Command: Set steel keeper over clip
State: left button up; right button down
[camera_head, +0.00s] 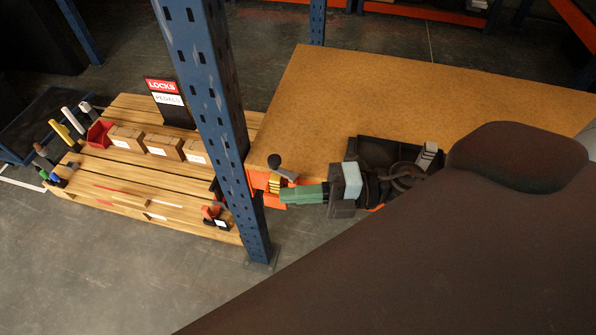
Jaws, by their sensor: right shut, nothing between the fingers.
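My right gripper (284,194) has green fingers, and they are shut with nothing seen between them. It points left at the orange beam end (257,181) beside the blue upright. A grey metal piece with a dark round knob (275,162) sits at the board's front left corner, just above the fingertips; it may be the steel keeper. A small yellow part (274,186) is right by the fingertips, possibly the clip. Whether the fingers touch either part is unclear. My left gripper is not in view.
A blue perforated upright (215,100) stands left of the gripper. A wooden shelf board (370,90) lies behind, with a black tray (372,145) at its front edge. A pallet (110,170) at left holds cartons, a red bin and a "LOCKS" sign. A large dark form fills the lower right.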

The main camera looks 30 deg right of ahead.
jog(key=shift+s+a+r, duration=0.1)
jog(key=shift+s+a, duration=0.15)
jog(key=shift+s, duration=0.25)
jog(key=shift+s+a, duration=0.2)
jog(key=shift+s, duration=0.25)
